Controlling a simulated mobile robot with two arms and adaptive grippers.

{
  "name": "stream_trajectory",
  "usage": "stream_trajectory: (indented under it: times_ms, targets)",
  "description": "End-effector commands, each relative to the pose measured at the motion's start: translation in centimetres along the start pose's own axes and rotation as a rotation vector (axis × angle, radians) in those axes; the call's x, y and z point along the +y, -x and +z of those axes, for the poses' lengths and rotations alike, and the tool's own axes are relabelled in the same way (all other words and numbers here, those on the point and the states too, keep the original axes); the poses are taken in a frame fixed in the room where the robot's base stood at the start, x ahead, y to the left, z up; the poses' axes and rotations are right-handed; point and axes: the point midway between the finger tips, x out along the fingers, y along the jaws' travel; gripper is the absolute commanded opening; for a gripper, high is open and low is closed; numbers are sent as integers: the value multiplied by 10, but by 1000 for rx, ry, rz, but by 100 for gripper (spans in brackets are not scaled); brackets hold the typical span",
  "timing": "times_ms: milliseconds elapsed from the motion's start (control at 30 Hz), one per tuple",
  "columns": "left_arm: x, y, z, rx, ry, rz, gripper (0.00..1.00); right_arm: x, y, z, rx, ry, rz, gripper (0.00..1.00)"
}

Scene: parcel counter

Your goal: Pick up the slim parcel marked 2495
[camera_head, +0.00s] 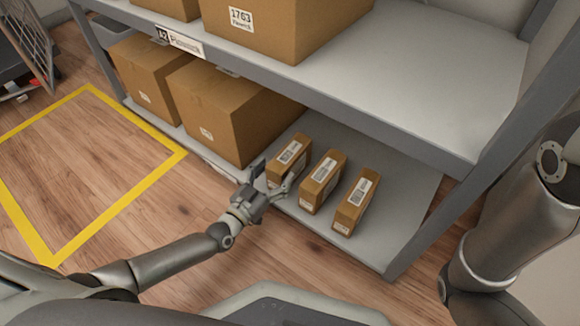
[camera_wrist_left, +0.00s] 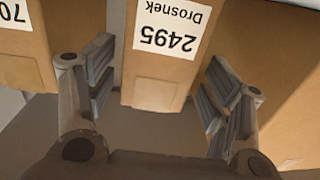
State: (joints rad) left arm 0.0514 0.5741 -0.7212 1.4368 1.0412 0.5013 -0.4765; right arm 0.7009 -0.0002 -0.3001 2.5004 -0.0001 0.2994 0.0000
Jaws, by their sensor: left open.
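The slim parcel marked 2495 (camera_wrist_left: 155,85) is brown with a white label that reads "2495 Drosnek", upside down in the left wrist view. It matches the leftmost of three slim upright parcels (camera_head: 287,158) on the lower shelf in the head view. My left gripper (camera_head: 273,180) is open at the front of this parcel. In the left wrist view its fingers stand on either side of the parcel's near end, with gaps on both sides. My right arm (camera_head: 520,225) shows at the right edge; its gripper is out of view.
The middle slim parcel (camera_head: 321,181) and the right one (camera_head: 354,202) stand close by. A large carton (camera_head: 225,115) is just left of the leftmost parcel. The upper shelf's front edge (camera_head: 340,105) overhangs behind. The lower shelf is bare at right. Yellow floor tape (camera_head: 160,171) lies at left.

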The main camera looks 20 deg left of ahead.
Motion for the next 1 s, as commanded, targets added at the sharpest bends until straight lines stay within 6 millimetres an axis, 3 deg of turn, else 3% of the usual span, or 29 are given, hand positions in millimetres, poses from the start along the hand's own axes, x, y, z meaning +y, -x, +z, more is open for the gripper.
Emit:
stream_trajectory:
  times_ms: [400,800,1000]
  targets:
    - [3,-41,5,4,3,-1,74,-8,36,-13,1,0,-1,0]
    - [3,-51,2,1,2,0,74,-8,38,-14,1,0,-1,0]
    - [3,-51,2,1,2,0,50,-8,39,-14,1,0,-1,0]
